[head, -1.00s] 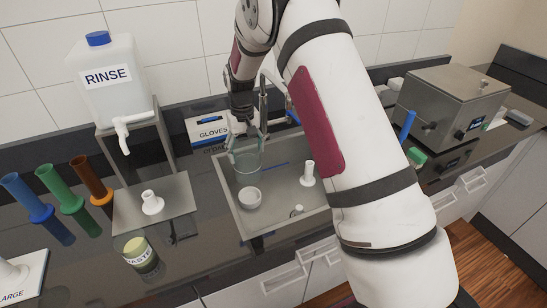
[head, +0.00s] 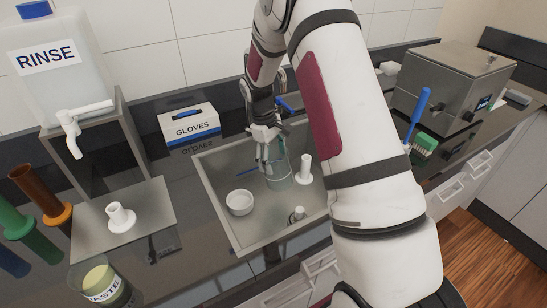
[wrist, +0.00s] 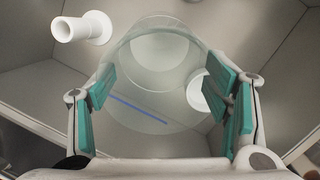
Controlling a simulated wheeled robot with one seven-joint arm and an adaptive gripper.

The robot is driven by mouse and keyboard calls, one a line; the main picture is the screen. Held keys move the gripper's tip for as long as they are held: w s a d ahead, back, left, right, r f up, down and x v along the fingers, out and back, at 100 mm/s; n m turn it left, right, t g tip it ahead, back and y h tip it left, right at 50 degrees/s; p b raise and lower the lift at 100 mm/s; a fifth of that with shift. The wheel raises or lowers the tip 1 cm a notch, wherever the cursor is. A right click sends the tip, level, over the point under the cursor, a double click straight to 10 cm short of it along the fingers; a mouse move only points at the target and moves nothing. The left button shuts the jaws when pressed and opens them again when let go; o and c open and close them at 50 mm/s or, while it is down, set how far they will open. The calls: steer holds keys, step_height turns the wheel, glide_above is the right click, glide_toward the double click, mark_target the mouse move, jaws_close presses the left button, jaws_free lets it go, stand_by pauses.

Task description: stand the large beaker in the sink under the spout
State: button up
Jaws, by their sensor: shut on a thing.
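The large beaker (head: 279,174) is clear glass and looks close to upright inside the grey sink (head: 215,190), right of its middle. My gripper (head: 266,142) is shut on it from the back-left side. In the wrist view the teal finger pads (wrist: 168,100) sit on either side of the beaker (wrist: 155,50). I cannot tell whether its base touches the sink floor. The spout is mostly hidden behind my arm; a blue part (head: 286,104) shows beside my wrist.
A white bowl (head: 239,202) lies in the sink, left of the beaker. A gloves box (head: 188,125) stands behind left.

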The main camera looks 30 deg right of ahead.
steer(key=shift+f+b, duration=1.45)
steer(key=shift+f, duration=2.5)
steer(key=shift+s+d+f+t+y+p, duration=0.15)
steer(key=shift+s+d+t+y+p, duration=0.65)
steer(key=shift+p, duration=0.4)
steer(key=shift+w+d+f, duration=0.1)
steer(key=shift+f, duration=0.2)
steer(key=o, duration=1.9)
steer(key=shift+o, duration=0.2)
steer(key=shift+o, duration=0.7)
